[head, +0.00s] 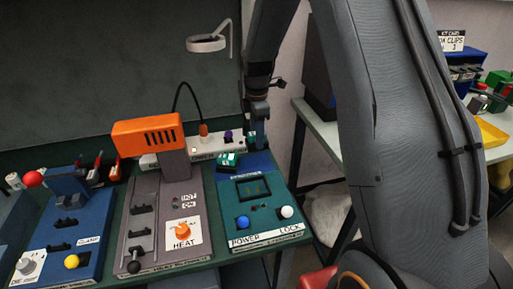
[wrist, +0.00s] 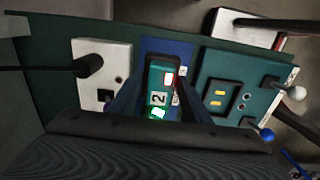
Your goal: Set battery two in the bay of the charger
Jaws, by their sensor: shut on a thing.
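Battery two (wrist: 158,97) is a green block with a white "2" label and bright patches. In the wrist view my gripper (wrist: 160,107) is shut on it, with a dark finger along each side, over a blue panel. In the head view my gripper (head: 253,142) hangs at the back of the charger. The charger (head: 293,226) is a teal box marked POWER and LOCK, with a blue and a white knob. Its bay (head: 253,188) is a dark framed recess; the wrist view shows two yellow contacts in this bay (wrist: 219,98), with no battery in it.
A green block (head: 228,160) with white marks shows at the charger's back left; I cannot tell if it is battery two. A white box (head: 203,146) stands behind. The HEAT unit (head: 183,236) with its orange head (head: 147,135) and the clamp unit (head: 70,235) stand left.

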